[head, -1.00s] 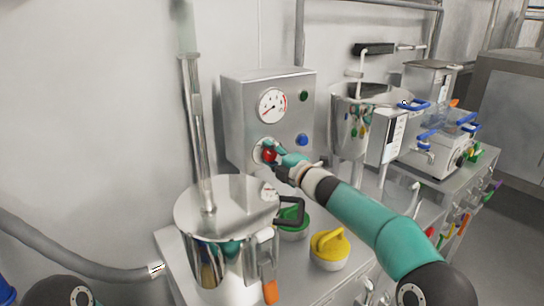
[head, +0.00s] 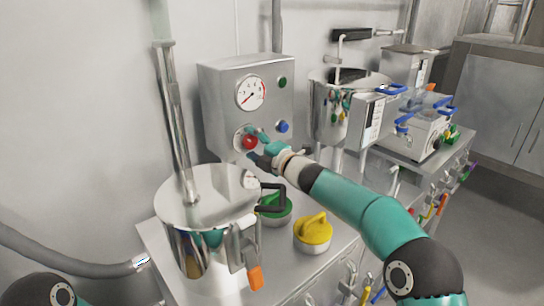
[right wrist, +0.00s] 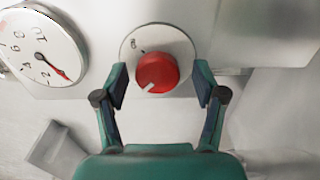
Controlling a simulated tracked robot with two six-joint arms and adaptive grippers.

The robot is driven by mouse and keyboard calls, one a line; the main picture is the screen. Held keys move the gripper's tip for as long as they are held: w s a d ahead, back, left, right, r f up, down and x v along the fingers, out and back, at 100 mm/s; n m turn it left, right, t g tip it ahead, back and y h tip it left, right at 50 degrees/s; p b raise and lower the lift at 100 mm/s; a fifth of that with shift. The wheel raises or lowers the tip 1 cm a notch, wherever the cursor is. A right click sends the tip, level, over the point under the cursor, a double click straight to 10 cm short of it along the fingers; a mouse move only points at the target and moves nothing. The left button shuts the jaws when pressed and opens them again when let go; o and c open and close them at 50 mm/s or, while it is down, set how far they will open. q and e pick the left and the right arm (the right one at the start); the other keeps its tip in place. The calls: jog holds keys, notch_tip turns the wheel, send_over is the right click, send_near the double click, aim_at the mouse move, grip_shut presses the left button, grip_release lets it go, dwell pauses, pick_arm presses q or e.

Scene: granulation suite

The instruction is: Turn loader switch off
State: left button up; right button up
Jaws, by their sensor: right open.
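The loader switch is a red round knob (head: 249,142) on a pale round plate, low on the front of a grey control box (head: 212,108). In the right wrist view the red knob (right wrist: 157,72) carries a white mark toward its lower left; small lettering on the plate's upper left is hard to read. My right gripper (head: 259,146) is open just in front of the knob. In the wrist view its two fingers (right wrist: 160,76) stand left and right of the knob, with gaps between them and it. My left gripper is out of view.
The box also bears a dial gauge (head: 251,93), a green button (head: 283,82) and a blue button (head: 283,126). A steel lidded pot (head: 207,206) stands in front, beside green (head: 277,210) and yellow (head: 313,231) handled pieces. A steel vessel (head: 334,125) stands right of the box.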

jog(key=v, duration=1.1)
jog(key=shift+f, duration=0.2)
